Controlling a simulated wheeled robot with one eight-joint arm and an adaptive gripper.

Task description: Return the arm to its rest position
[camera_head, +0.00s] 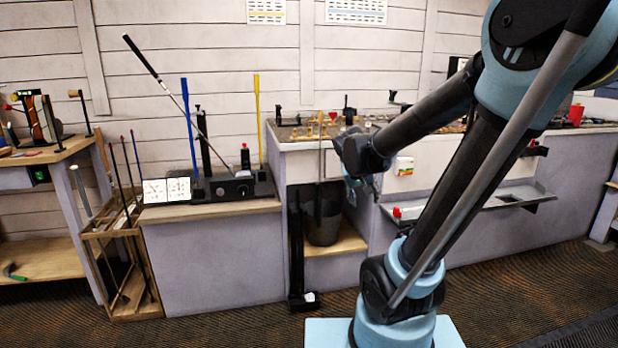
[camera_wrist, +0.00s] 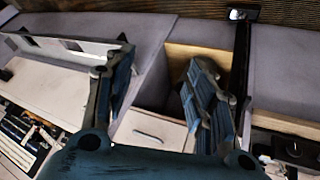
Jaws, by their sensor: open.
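My arm stands at the right of the head view, and its forearm reaches left toward the benches. My gripper (camera_head: 362,183) is at the arm's end, in front of the bench with the black bin. In the wrist view my gripper (camera_wrist: 160,85) shows two blue-grey fingers well apart, with nothing between them. Beyond the fingers are the bench front and an open wood-lined space. No held object shows.
A golf club (camera_head: 163,84) leans over a black fixture (camera_head: 235,188) on the left bench. A black bin (camera_head: 324,222) stands on a low shelf beside my gripper. A wooden rack (camera_head: 113,240) holds several clubs. The floor at front left is clear.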

